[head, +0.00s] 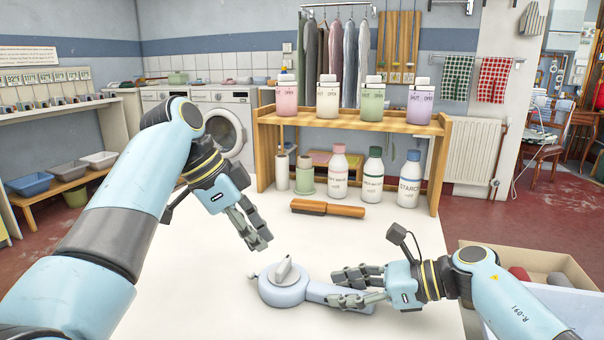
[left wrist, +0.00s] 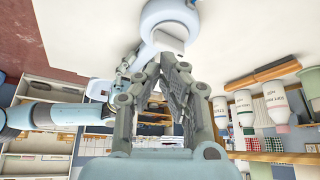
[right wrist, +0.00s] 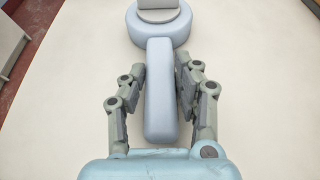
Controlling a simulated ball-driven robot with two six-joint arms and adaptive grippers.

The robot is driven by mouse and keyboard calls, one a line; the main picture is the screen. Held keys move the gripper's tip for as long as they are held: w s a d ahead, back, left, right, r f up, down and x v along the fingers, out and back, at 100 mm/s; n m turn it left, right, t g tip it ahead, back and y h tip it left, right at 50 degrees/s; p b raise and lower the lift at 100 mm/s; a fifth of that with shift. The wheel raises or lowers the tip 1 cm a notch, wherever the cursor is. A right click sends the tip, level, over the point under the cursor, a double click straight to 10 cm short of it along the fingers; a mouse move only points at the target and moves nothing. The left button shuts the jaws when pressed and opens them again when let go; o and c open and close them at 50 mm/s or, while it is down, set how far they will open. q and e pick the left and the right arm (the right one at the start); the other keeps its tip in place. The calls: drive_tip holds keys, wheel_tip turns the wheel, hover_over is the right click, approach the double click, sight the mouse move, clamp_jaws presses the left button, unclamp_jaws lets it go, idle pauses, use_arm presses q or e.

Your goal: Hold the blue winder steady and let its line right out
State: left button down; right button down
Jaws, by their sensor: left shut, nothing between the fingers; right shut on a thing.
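The blue winder (head: 275,293) lies flat on the white table, a round body with a handle pointing right. A grey crank or knob (head: 284,270) stands on its top, and a small pale nub (head: 252,275) shows at its left edge. My right gripper (head: 337,287) is shut on the winder's handle; the right wrist view shows the handle (right wrist: 160,90) between its fingers. My left gripper (head: 258,241) is shut and empty, above and left of the winder, apart from it. The winder body (left wrist: 168,14) also shows beyond its fingertips (left wrist: 174,58). No drawn-out line is visible.
A brown brush (head: 328,208) lies behind the winder, before several bottles (head: 374,180) and a wooden shelf (head: 350,119) with labelled containers. A cardboard box (head: 530,258) stands at the right. The table left of the winder is clear.

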sight(275, 282)
use_arm(q)
drive_tip(key=shift+w+a+f, duration=0.15)
drive_tip(key=shift+w+f, duration=0.35)
drive_tip(key=shift+f, duration=0.5)
drive_tip(key=shift+w+a+f, duration=0.2)
drive_tip(key=shift+w+f, duration=0.35)
drive_tip(key=shift+f, duration=0.5)
drive_tip(key=shift+w+a+f, duration=0.15)
drive_tip(key=shift+w+f, duration=0.35)
drive_tip(key=shift+f, duration=0.5)
drive_tip(key=shift+s+d, duration=0.15)
drive_tip(key=shift+d, duration=0.45)
drive_tip(key=shift+s, duration=0.3)
drive_tip(key=shift+s, duration=0.35)
drive_tip(key=shift+s+d, duration=0.15)
drive_tip(key=shift+s, duration=0.3)
drive_tip(key=shift+s+d, duration=0.1)
drive_tip(key=shift+s, duration=0.05)
